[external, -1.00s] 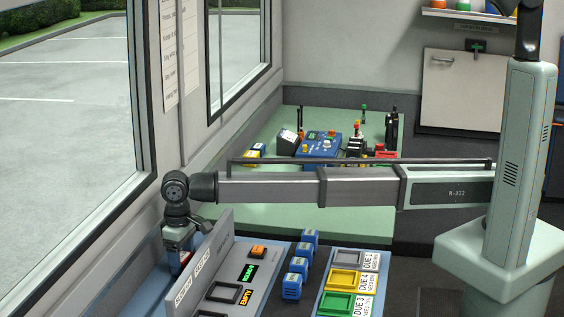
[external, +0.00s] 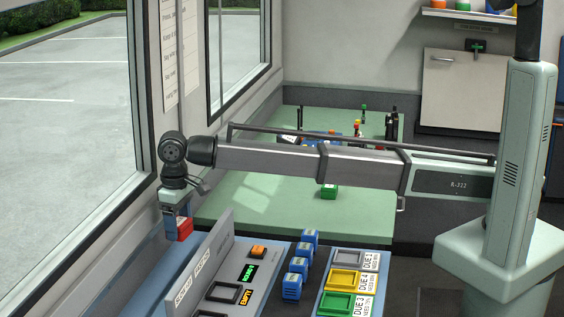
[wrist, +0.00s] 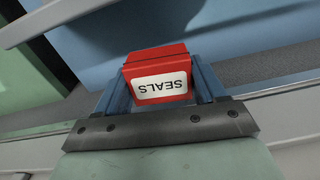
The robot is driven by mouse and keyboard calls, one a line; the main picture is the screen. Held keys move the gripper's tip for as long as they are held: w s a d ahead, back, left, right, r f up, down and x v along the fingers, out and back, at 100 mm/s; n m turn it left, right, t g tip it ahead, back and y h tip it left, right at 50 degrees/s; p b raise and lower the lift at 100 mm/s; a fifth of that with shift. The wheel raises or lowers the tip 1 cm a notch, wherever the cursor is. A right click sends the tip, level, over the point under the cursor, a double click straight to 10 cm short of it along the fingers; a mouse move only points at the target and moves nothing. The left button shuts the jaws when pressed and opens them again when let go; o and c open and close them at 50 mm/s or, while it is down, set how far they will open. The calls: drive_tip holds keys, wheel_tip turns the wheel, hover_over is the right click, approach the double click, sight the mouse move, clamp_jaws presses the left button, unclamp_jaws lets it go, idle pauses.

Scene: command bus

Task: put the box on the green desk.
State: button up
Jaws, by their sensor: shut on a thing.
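A red box (external: 184,230) with a white label hangs from my gripper (external: 176,222), above the blue surface beside the window. In the wrist view the red box (wrist: 157,60) sits between the two blue fingers of my gripper (wrist: 160,88), and its label reads SEALS upside down. My gripper is shut on it. The green desk (external: 250,205) lies behind and to the right of my gripper in the external view. My arm crosses in front of part of the desk. In the wrist view a green surface (wrist: 20,70) shows at the left edge.
A grey upright panel (external: 215,250) stands just right of the box. A green block (external: 329,191) sits on the desk. The desk's front-left part is bare.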

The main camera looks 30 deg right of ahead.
drive_tip(key=w+d+r+m, duration=0.2)
drive_tip(key=w+d, duration=0.8)
drive_tip(key=w, duration=0.2)
drive_tip(key=m, duration=0.6)
approach(244, 174)
wheel_tip(244, 174, down, 6)
drive_tip(key=shift+f, duration=0.1)
drive_tip(key=shift+f, duration=0.1)
drive_tip(key=o, duration=1)
drive_tip(key=shift+o, duration=0.2)
wheel_tip(244, 174, up, 12)
